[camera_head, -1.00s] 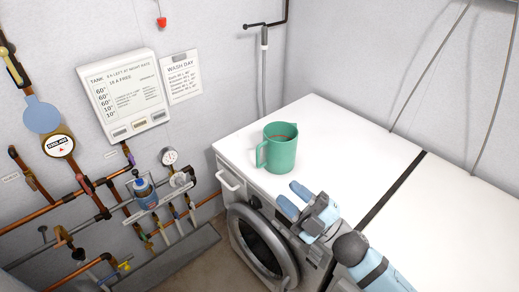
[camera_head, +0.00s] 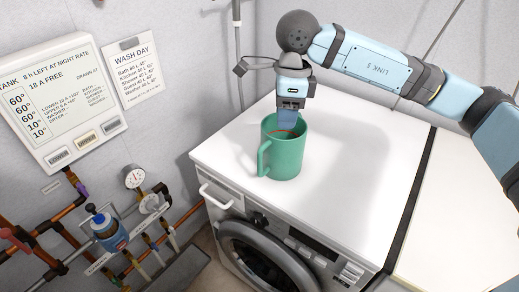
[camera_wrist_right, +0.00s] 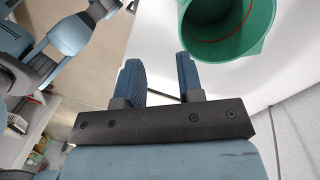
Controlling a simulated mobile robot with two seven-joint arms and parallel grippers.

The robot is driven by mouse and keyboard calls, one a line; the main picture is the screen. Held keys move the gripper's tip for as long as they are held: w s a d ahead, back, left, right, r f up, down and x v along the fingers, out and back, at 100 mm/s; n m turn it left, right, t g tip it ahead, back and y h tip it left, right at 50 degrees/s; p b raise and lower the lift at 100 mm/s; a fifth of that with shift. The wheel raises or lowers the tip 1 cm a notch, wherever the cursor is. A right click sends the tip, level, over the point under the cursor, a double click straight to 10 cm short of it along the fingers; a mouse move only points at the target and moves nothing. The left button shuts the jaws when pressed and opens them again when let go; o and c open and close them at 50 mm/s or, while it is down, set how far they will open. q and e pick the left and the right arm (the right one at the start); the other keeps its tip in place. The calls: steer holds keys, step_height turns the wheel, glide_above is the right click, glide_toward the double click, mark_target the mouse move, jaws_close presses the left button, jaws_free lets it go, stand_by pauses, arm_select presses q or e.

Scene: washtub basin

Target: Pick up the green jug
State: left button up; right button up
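The green jug (camera_head: 284,160) stands upright on the white top of the washing machine, its handle toward the left. A thin red line shows inside its open mouth. My right gripper (camera_head: 288,122) points down at the jug's far rim in the head view, partly overlapping its mouth. In the right wrist view, the two blue fingers of my right gripper (camera_wrist_right: 160,65) are apart with nothing between them. The jug (camera_wrist_right: 225,35) lies just beyond and to the right of the fingertips there. Contact with the rim cannot be told. My left gripper is not recognisable in either view.
The washing machine's white top (camera_head: 340,200) is clear around the jug. A dark gap (camera_head: 408,205) separates it from another white surface at right.

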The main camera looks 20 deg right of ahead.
steer(key=w+d, duration=0.1)
steer(key=h, duration=0.1)
glide_above(279, 150)
steer(key=s+d, duration=0.1)
steer(key=d, duration=0.1)
step_height(279, 150, down, 7)
steer(key=shift+w+a+f, duration=0.1)
steer(key=shift+a+f, duration=0.05)
steer(key=shift+f, duration=0.8)
steer(key=shift+w+a+f, duration=0.1)
steer(key=shift+w+f, duration=0.05)
steer(key=shift+f, duration=0.85)
steer(key=shift+w+a+f, duration=0.1)
steer(key=shift+a+f, duration=0.05)
steer(key=shift+f, duration=0.8)
steer(key=shift+r, duration=0.1)
jaws_close()
